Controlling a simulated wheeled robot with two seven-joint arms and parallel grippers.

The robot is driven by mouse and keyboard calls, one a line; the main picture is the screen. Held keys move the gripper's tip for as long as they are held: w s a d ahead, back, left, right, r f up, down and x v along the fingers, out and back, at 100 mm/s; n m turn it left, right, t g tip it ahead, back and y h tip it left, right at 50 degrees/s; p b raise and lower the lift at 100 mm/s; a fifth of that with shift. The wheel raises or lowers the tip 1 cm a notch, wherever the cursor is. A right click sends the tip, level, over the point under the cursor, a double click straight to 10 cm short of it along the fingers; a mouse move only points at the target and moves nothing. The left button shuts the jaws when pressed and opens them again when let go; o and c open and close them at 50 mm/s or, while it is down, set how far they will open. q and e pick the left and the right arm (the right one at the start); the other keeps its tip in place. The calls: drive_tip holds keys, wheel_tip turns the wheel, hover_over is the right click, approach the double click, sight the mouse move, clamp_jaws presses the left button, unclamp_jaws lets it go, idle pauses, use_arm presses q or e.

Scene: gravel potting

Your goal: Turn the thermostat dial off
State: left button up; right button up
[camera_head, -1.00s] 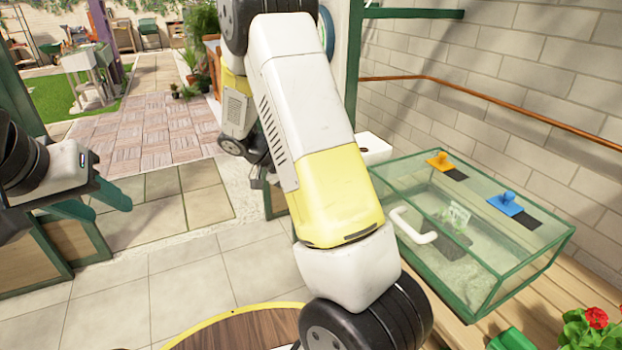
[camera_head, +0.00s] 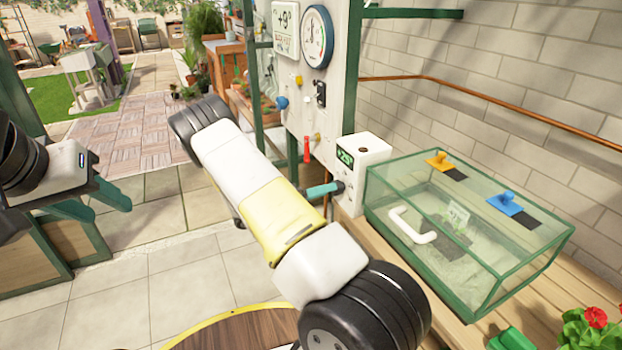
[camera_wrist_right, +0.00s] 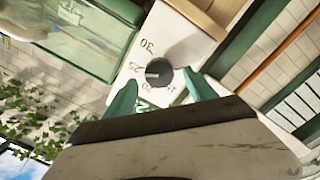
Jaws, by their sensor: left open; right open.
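The thermostat (camera_head: 366,146) is a white box with a green-lit display reading about +25, left of the glass tank. Its round dark dial (camera_wrist_right: 158,73) faces my right gripper (camera_wrist_right: 163,80) in the right wrist view. A white mark on the dial points left, towards the printed 25. The open teal fingers stand on either side of the dial's lower part; I cannot tell if they touch it. In the head view a teal finger of my right gripper (camera_head: 322,190) shows close to the dial. My left gripper (camera_head: 112,207) is open and empty at the left.
The glass tank (camera_head: 470,260) with a white handle, orange and blue clips stands on a wooden bench right of the thermostat. Behind is a white panel (camera_head: 318,110) with a gauge, switches and a red lever. Red flowers (camera_head: 595,318) stand at the lower right.

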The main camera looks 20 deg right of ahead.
drive_tip(key=shift+d, duration=1.45)
drive_tip(key=c, duration=1.4)
drive_tip(key=shift+n, duration=0.3)
